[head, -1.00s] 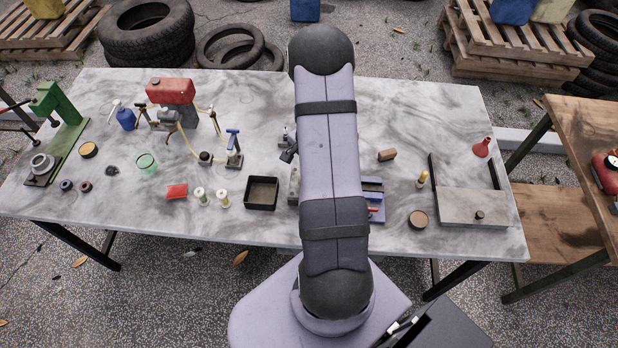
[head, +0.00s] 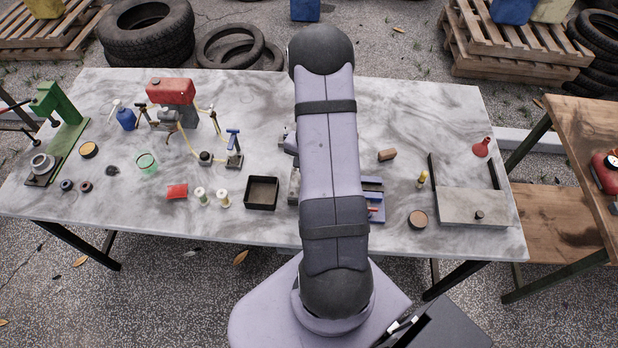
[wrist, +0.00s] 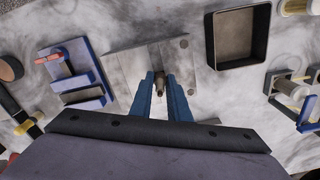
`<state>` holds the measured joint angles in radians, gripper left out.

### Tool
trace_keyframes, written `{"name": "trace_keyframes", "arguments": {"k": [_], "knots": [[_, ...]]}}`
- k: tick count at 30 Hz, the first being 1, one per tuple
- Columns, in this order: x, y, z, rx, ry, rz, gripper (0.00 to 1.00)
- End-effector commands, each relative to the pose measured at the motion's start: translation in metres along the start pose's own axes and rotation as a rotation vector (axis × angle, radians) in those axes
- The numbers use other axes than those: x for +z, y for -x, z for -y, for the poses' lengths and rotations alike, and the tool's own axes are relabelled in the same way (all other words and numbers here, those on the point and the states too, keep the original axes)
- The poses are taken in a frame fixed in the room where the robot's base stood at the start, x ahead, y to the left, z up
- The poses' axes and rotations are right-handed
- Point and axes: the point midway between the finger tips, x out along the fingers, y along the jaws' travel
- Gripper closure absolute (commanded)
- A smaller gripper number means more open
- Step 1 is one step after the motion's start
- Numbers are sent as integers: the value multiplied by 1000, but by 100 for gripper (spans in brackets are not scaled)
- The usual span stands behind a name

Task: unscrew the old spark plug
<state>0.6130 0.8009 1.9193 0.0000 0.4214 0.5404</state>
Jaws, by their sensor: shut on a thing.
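The old spark plug (wrist: 159,88) shows between the blue fingers of my gripper (wrist: 160,75) in the wrist view, as a small dark and metallic piece. My gripper is shut on it. The fingertips are over a grey metal block (wrist: 128,46) with round dark holes near its right corners. Whether the plug is still seated in the block cannot be told. In the head view my own arm covers the fingers, the plug and most of the block.
A black-rimmed square tray (head: 262,206) stands left of my arm; it also shows in the wrist view (wrist: 212,45). A blue holder (head: 373,186) stands right of the arm. Small parts and spools (head: 200,198) lie farther left. Some marble tabletop (head: 400,120) right of the arm is bare.

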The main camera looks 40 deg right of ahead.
Motion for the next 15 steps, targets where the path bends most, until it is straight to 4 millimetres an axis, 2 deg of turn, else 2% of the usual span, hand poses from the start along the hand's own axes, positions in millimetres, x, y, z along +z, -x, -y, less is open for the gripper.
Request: {"name": "trace_keyframes", "arguments": {"k": [7, 15], "knots": [[0, 0, 0, 0, 53, 0, 100], [0, 0, 0, 0, 317, 1, 100]]}}
